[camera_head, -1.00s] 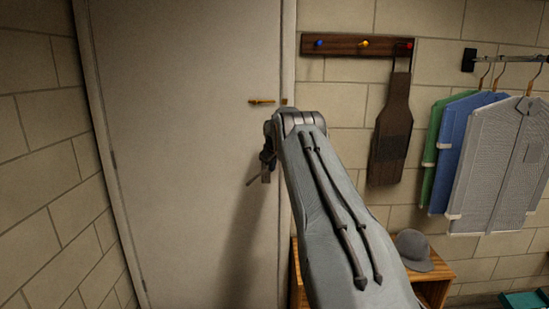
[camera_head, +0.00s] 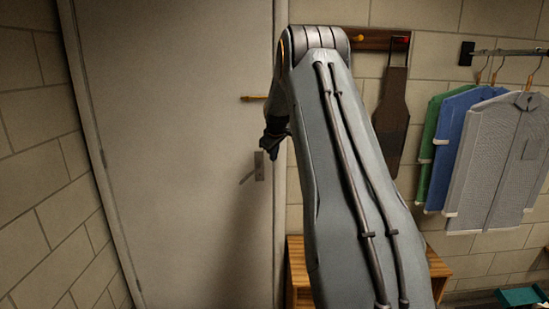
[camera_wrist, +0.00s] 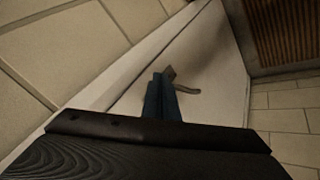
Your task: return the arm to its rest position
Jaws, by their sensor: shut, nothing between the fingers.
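My arm (camera_head: 345,170) rises from the bottom of the head view to a bent joint near the top. My gripper (camera_head: 269,152) hangs on the far left side of the arm, small and partly hidden, in front of the door's right side. In the wrist view its bluish fingers (camera_wrist: 161,104) are together with nothing between them. They point toward the door's lever handle (camera_wrist: 186,90). In the head view the lever handle (camera_head: 248,177) shows just below and left of the gripper. I cannot tell the gap in depth.
The closed grey door (camera_head: 170,150) has a brass bolt (camera_head: 253,98). At right are a peg rack (camera_head: 368,39), a hanging dark paddle-shaped thing (camera_head: 391,115) and shirts on a rail (camera_head: 500,160). A wooden bench (camera_head: 437,266) stands low behind my arm. A teal box (camera_head: 522,297) is at lower right.

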